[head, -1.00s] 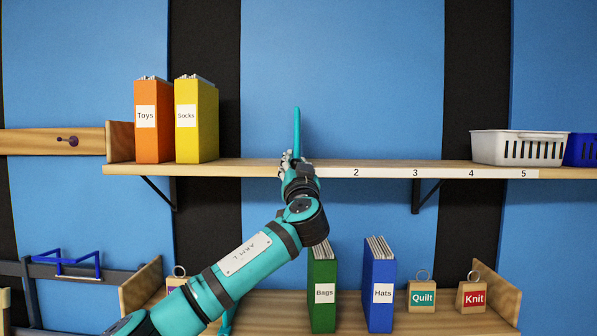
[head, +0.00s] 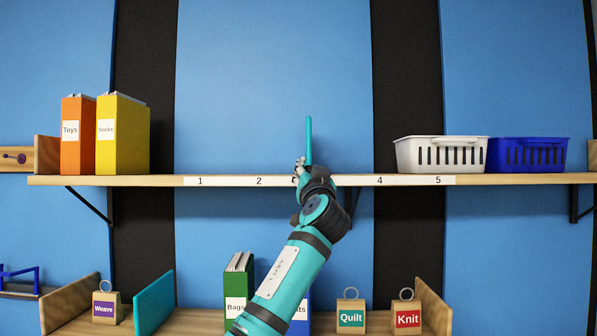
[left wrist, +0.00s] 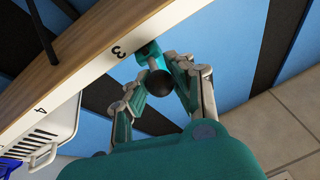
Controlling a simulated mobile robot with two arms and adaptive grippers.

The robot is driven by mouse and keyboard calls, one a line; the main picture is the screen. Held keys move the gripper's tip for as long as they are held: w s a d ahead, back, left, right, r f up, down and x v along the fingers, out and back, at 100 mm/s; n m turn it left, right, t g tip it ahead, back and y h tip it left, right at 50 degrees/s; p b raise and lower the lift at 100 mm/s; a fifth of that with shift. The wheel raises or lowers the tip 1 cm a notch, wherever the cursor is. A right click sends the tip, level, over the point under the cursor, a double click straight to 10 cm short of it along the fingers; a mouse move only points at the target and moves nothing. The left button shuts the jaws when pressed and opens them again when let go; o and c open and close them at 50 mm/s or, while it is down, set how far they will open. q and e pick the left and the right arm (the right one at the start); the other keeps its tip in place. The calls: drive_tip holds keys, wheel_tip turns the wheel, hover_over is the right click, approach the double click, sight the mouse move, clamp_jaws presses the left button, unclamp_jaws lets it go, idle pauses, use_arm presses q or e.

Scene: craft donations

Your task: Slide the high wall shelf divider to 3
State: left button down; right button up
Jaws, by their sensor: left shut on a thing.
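The high wall shelf divider (head: 309,140) is a thin teal upright panel seen nearly edge-on on the high shelf (head: 240,181). My left gripper (head: 300,172) is at the shelf's front edge, just below the divider. In the left wrist view my left gripper (left wrist: 165,90) is shut on the divider's round black knob (left wrist: 160,83), with the teal divider mount (left wrist: 148,50) behind it. The printed 3 (left wrist: 118,52) is close beside the mount, and the 4 (left wrist: 40,110) is farther off. In the head view my gripper hides the 3. My right gripper is not in view.
Orange Toys (head: 77,135) and yellow Socks (head: 122,135) binders stand at the shelf's left. A white basket (head: 440,154) and a blue basket (head: 528,155) stand at the right, past a clear stretch. Below are binders and tagged blocks on a lower shelf (head: 200,322).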

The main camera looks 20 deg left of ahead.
use_arm(q)
drive_tip(key=shift+w+d+f+p, duration=0.15)
drive_tip(key=shift+w+d, duration=0.1)
drive_tip(key=shift+d, duration=0.35)
drive_tip(key=shift+w+d+f+p, duration=0.1)
drive_tip(key=shift+w+d+p, duration=0.1)
drive_tip(key=shift+d, duration=0.35)
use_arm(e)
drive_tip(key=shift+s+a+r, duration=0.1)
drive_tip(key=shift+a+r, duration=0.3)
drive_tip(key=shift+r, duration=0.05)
use_arm(q)
drive_tip(key=c, duration=1.3)
unclamp_jaws()
drive_tip(key=shift+d+r, duration=0.1)
drive_tip(key=shift+c, duration=0.2)
drive_tip(key=shift+o, duration=1.4)
drive_tip(key=shift+r, duration=0.1)
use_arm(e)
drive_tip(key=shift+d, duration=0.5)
use_arm(q)
drive_tip(key=shift+s, duration=0.1)
